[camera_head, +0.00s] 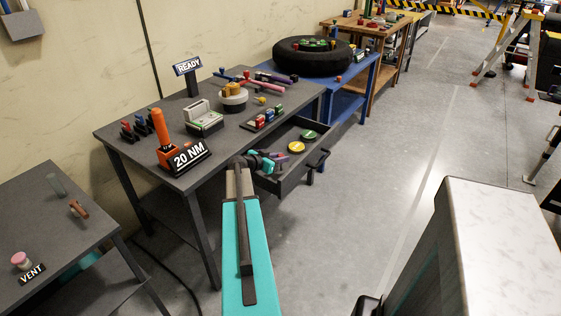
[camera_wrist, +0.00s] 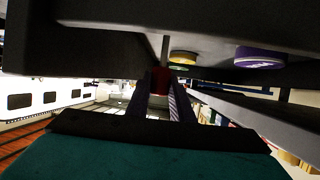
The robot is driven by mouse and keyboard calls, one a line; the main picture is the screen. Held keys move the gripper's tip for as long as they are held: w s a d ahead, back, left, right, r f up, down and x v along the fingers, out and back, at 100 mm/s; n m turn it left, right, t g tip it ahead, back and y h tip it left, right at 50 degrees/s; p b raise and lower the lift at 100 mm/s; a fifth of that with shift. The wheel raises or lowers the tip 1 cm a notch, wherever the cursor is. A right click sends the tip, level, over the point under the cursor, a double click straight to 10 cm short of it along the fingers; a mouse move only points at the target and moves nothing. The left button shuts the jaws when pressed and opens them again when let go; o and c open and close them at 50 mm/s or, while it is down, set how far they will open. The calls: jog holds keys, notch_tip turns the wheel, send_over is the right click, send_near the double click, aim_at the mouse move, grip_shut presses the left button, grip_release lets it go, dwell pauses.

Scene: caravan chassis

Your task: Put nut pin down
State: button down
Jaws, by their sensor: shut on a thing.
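My gripper (camera_wrist: 160,104) is shut on a small red piece (camera_wrist: 160,80), which I take to be the nut pin. A thin grey rod stands just above the red piece in the wrist view; I cannot tell whether it is part of it. In the head view, my teal arm reaches to the open drawer (camera_head: 290,182) of the grey workbench. The gripper's end is at the drawer's left part, among small teal and pink shapes, and the held piece cannot be made out there.
The drawer holds a yellow disc (camera_head: 296,147) and a green disc (camera_head: 308,134). The grey workbench (camera_head: 205,180) carries an orange tool (camera_head: 160,126), a "20 NM" sign (camera_head: 189,157) and colored parts. A pale-topped block (camera_head: 500,240) stands at right. The floor between is clear.

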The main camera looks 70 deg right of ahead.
jog(key=shift+f, duration=1.05)
jog(key=shift+f, duration=0.1)
jog(key=c, duration=1.6)
grip_release()
jog(key=shift+o, duration=0.2)
jog(key=shift+a+r, duration=0.1)
jog(key=shift+r, duration=0.1)
jog(key=b+v, duration=0.2)
jog(key=v, duration=1)
jog(key=shift+w+f, duration=0.1)
